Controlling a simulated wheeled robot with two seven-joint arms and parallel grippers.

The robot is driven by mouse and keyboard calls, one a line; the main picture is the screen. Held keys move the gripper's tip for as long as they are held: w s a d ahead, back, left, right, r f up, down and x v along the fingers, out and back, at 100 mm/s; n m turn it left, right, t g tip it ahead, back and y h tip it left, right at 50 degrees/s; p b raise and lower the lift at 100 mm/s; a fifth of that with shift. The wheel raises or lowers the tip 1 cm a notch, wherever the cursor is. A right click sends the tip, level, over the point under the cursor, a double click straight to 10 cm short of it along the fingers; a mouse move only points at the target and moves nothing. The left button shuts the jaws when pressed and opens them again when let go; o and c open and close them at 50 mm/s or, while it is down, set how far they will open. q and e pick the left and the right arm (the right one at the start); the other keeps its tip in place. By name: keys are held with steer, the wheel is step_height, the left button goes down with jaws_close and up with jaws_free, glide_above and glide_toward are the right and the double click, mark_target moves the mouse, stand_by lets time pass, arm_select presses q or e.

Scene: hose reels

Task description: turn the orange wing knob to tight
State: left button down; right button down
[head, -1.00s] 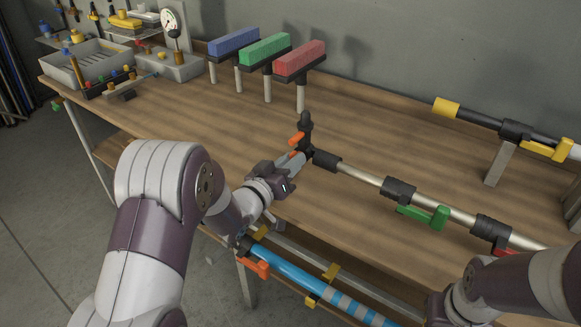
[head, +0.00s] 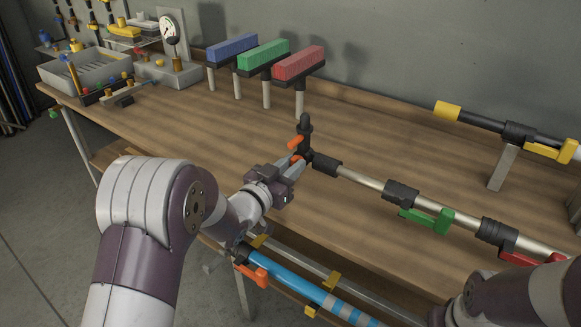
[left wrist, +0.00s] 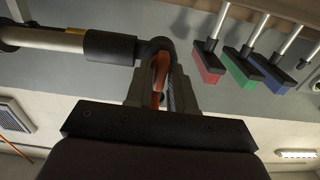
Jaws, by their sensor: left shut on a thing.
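The orange wing knob (head: 295,143) sits on the dark fitting at the left end of the pipe line, below a short black upright stub (head: 304,124). My left gripper (head: 294,165) is shut on the knob, reaching in from the front left. In the left wrist view the orange knob (left wrist: 160,70) shows between the two grey fingers (left wrist: 157,90), which partly hide it. The knob's marking and exact angle cannot be read. Part of my right arm (head: 520,300) shows at the lower right, with its gripper out of view.
The metal pipe (head: 360,178) runs right from the fitting, with a green lever (head: 428,218) and a red lever (head: 515,243). Blue, green and red blocks (head: 299,64) stand on posts behind. A blue hose (head: 285,272) lies below the bench. The bench's middle left is clear.

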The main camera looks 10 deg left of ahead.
arm_select(q)
steer(key=c, duration=1.2)
jaws_free()
steer(key=shift+o, duration=0.2)
arm_select(e)
steer(key=shift+r, duration=0.3)
arm_select(q)
steer(key=v, duration=1.2)
steer(key=shift+s, duration=0.3)
steer(key=shift+a, duration=0.15)
